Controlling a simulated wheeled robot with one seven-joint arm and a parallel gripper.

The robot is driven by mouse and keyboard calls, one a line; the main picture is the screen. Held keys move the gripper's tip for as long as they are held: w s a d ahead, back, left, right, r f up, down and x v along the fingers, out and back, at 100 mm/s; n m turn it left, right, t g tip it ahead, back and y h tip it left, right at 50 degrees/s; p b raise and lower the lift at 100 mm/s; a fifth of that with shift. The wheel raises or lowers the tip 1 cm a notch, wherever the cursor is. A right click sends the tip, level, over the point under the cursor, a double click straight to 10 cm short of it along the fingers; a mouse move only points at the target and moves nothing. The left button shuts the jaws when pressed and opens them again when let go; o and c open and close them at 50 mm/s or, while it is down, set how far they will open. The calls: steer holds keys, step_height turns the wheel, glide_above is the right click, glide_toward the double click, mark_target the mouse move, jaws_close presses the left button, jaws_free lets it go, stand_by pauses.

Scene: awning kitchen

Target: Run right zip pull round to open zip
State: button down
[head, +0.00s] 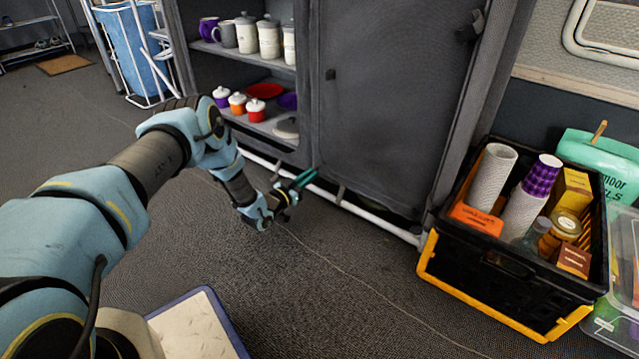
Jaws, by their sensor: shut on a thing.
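The tall dark grey fabric cupboard has a closed right door panel (385,100). My gripper (306,178), with teal fingers, is at the panel's lower left corner, close to the white bottom rail. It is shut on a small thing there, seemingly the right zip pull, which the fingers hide. The zip's line is too dark to follow. A small dark tab (330,75) sits on the panel's upper left edge, and a dark toggle (468,27) is at its upper right.
The cupboard's left side is open, with mugs and canisters (268,40) on a shelf (240,55) and small lidded pots (238,103) below. A black and yellow crate (500,275) of cups and boxes stands right. The floor before the panel is clear.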

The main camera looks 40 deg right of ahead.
steer(key=shift+w+a, duration=0.2)
steer(key=shift+w, duration=0.4)
steer(key=c, duration=0.9)
jaws_free()
steer(key=p+v, duration=0.5)
steer(key=v, duration=0.5)
steer(key=shift+s+a, duration=0.15)
steer(key=shift+a, duration=0.2)
steer(key=shift+f, duration=0.1)
